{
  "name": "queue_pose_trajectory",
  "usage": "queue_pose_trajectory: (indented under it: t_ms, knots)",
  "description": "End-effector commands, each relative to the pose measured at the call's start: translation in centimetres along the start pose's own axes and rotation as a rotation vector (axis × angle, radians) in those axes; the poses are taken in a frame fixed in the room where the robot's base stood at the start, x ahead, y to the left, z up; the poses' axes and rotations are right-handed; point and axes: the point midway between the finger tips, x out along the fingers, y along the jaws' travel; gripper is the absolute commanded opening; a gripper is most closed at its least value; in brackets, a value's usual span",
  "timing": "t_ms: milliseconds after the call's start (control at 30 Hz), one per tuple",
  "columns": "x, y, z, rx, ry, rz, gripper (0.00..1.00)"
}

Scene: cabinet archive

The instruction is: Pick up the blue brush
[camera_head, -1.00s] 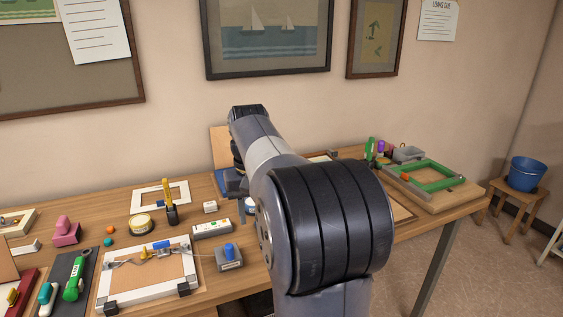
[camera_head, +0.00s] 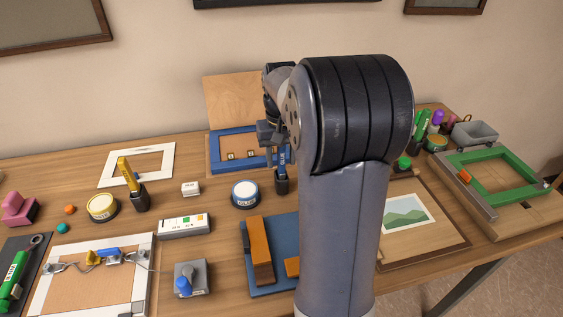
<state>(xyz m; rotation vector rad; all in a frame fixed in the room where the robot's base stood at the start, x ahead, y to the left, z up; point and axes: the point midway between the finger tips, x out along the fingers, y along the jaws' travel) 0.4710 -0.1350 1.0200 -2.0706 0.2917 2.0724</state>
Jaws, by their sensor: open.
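A blue brush (camera_head: 283,158) with lettering that looks like "GLUE" stands upright, its dark lower end (camera_head: 281,184) on the table just left of my arm. The blue wooden frame is close behind it. My gripper (camera_head: 266,140) hangs above the frame, near the brush's top and slightly to its left. It is open and seems empty. My large arm link covers the area right of the brush, and the fingertips are small and partly hidden, so I cannot tell whether they touch the brush.
The blue frame (camera_head: 216,158) has a wooden board (camera_head: 233,100) behind it. A round blue-and-white tin (camera_head: 245,193) is left of the brush. A blue tray (camera_head: 285,231) with orange blocks lies in front. A yellow brush (camera_head: 127,170) stands further left. Green bottles (camera_head: 421,124) stand right.

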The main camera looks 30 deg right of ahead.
Motion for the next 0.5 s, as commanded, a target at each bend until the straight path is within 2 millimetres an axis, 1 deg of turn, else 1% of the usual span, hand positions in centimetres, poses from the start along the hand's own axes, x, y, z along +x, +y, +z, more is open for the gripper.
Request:
queue_pose_trajectory:
  t_ms: [33,100,300,367,500]
  knots:
    - [0.47,0.01,0.06,0.0,-0.002,0.0,0.42]
    - [0.74,0.01,0.01,0.0,0.001,0.0,0.42]
    - [0.77,0.02,0.0,0.0,0.001,0.0,0.42]
    - [0.77,0.02,0.01,0.0,0.001,0.0,0.38]
    - [0.75,0.02,0.01,0.0,0.001,0.0,0.26]
